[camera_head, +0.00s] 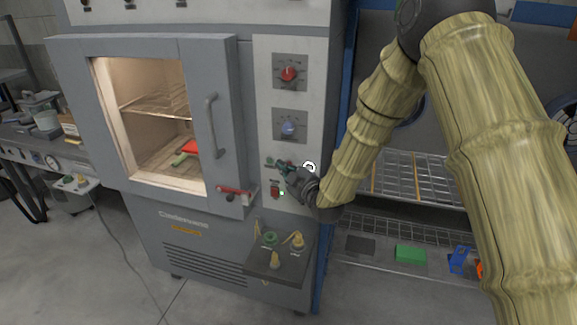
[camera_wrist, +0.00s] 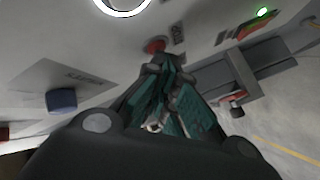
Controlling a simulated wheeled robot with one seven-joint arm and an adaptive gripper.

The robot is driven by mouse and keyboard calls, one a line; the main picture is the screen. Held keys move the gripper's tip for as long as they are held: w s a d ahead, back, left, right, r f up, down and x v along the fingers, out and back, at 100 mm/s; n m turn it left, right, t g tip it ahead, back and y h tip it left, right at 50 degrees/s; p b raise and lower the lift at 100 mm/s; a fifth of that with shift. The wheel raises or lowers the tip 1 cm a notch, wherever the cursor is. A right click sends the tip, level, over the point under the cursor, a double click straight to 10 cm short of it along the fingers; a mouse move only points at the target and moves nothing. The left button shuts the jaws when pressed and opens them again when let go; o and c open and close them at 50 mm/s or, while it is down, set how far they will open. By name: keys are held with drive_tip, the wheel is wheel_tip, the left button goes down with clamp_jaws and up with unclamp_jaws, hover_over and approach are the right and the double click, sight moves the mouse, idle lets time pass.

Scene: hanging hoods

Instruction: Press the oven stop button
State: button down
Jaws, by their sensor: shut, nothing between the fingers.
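The grey oven (camera_head: 180,222) has a light control panel to the right of its door. A small red button, the likely stop button (camera_wrist: 155,46), sits on the panel just beyond my fingertips in the wrist view. My gripper (camera_head: 284,168) is at the panel, below the blue knob; its closed fingers (camera_wrist: 165,66) point at the red button, with nothing between them. The tips are at or very near the button; I cannot tell whether they touch it. A green button (camera_head: 269,162) shows just left of my gripper in the head view.
A red knob (camera_head: 289,74) and blue knob (camera_head: 288,127) are above. A white ring (camera_head: 309,167) is beside my gripper. A red switch (camera_head: 275,187) with a green light (camera_wrist: 263,12) is below. The oven door handle (camera_head: 211,125) and a small shelf (camera_head: 276,263) stick out nearby.

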drive_tip(key=shift+s+a, duration=0.2)
drive_tip(key=shift+s, duration=0.45)
drive_tip(key=shift+s+a+b, duration=0.15)
drive_tip(key=shift+s+a, duration=0.1)
drive_tip(key=shift+s, duration=0.55)
drive_tip(key=shift+s+a+b, duration=0.1)
drive_tip(key=shift+s+a, duration=0.2)
drive_tip(key=shift+s, duration=0.5)
drive_tip(key=shift+s+a+b, duration=0.15)
drive_tip(key=shift+s+a, duration=0.1)
drive_tip(key=shift+s, duration=0.55)
